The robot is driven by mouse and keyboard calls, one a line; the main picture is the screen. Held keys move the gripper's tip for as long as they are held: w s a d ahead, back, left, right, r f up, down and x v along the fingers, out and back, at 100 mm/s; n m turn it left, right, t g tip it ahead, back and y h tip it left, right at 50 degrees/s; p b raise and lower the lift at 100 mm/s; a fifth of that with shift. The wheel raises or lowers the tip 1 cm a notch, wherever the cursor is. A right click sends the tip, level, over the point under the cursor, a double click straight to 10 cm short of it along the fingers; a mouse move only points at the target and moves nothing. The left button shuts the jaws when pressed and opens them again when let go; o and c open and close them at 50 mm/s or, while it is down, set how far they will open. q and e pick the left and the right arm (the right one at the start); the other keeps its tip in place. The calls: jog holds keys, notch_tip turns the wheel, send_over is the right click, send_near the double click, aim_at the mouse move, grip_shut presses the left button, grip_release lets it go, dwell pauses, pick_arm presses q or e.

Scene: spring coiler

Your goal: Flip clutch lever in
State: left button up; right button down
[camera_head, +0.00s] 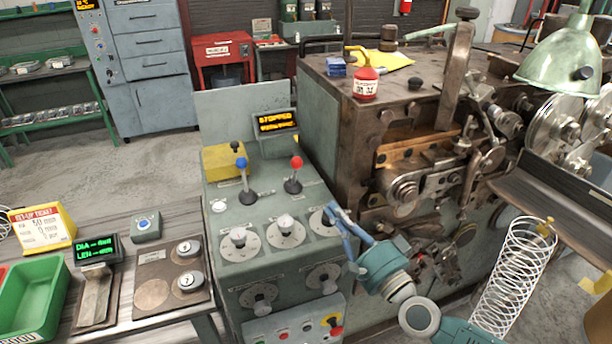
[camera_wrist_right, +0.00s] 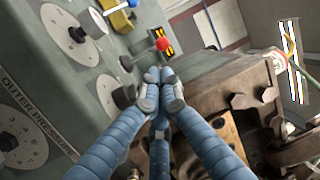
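A lever with a red ball (camera_head: 296,162) and a lever with a blue ball (camera_head: 242,163) stand on the sloped top of the green control console (camera_head: 262,197). I cannot read which is the clutch lever. My right gripper (camera_head: 331,211) is at the console's right edge, beside the right-hand dial (camera_head: 318,225), nearer the camera than the red lever. In the wrist view its blue fingers (camera_wrist_right: 155,84) come together at the tips with nothing seen between them. The red ball (camera_wrist_right: 165,44) shows just beyond the tips, apart from them. My left gripper is out of view.
A display reading STOPPED (camera_head: 277,123) stands behind the levers. The brown coiler machine (camera_head: 340,135) rises close to the right of the gripper. A large white spring (camera_head: 515,270) is at the lower right. The space above the console is open.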

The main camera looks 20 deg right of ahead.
pick_arm(q)
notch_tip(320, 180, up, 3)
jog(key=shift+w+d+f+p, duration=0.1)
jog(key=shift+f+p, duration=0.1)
jog(key=shift+p, duration=1)
pick_arm(e)
send_near(296, 172)
jog(key=w+r, duration=0.2)
jog(key=w, duration=0.1)
jog(key=w+a+r, duration=0.1)
jog(key=shift+w+r, duration=0.15)
jog(key=shift+w, duration=0.25)
